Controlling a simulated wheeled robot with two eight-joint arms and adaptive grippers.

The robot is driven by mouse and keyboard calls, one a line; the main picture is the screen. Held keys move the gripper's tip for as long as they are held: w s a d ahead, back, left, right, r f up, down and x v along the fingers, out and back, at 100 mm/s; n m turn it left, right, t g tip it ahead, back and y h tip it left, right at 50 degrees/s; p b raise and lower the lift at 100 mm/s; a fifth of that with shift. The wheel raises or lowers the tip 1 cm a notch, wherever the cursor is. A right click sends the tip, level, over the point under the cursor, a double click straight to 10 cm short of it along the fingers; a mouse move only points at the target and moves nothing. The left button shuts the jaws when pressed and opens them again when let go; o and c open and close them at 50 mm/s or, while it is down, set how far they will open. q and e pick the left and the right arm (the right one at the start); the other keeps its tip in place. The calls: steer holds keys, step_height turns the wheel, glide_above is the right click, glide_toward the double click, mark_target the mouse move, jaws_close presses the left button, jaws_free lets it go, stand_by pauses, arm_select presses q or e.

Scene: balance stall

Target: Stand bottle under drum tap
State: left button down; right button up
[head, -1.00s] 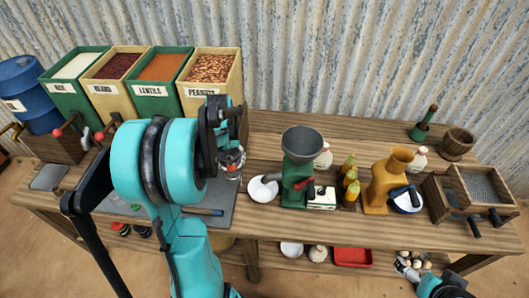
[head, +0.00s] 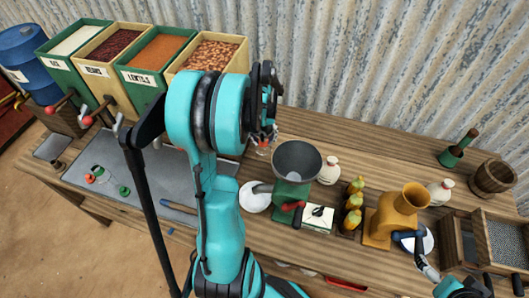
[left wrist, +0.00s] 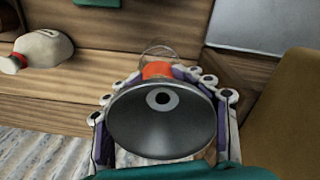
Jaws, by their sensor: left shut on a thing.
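The clear bottle (left wrist: 152,50) with an orange-red collar is between the fingers of my left gripper (left wrist: 160,118) in the left wrist view. A grey funnel-like cone hides much of it. In the head view, my left gripper (head: 264,135) points down above the counter, right of the peanut bin and behind the mill. Only a small reddish, glassy part of the bottle (head: 262,148) shows below it. The blue drum (head: 30,65) stands at the far left, with a brass tap (head: 14,98) partly cut off. My right gripper (head: 430,268) is low at the right; its jaws are unclear.
Several bins of dry goods, including lentils (head: 150,75), stand between drum and gripper. The green mill (head: 295,180) is close by. A white jar (head: 329,170) and an ochre vessel (head: 400,215) stand further right. The grey mat (head: 150,165) has bare room.

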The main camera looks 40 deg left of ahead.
mark_target(263, 150)
arm_select(q)
step_height(263, 150, down, 6)
steer(key=shift+w+f+b, duration=0.1)
steer(key=shift+f+b, duration=0.15)
steer(key=shift+b, duration=0.45)
steer(key=shift+f+b, duration=0.25)
steer(key=shift+b, duration=0.05)
steer(key=shift+c, duration=2.3)
jaws_free()
steer(key=shift+r, duration=0.1)
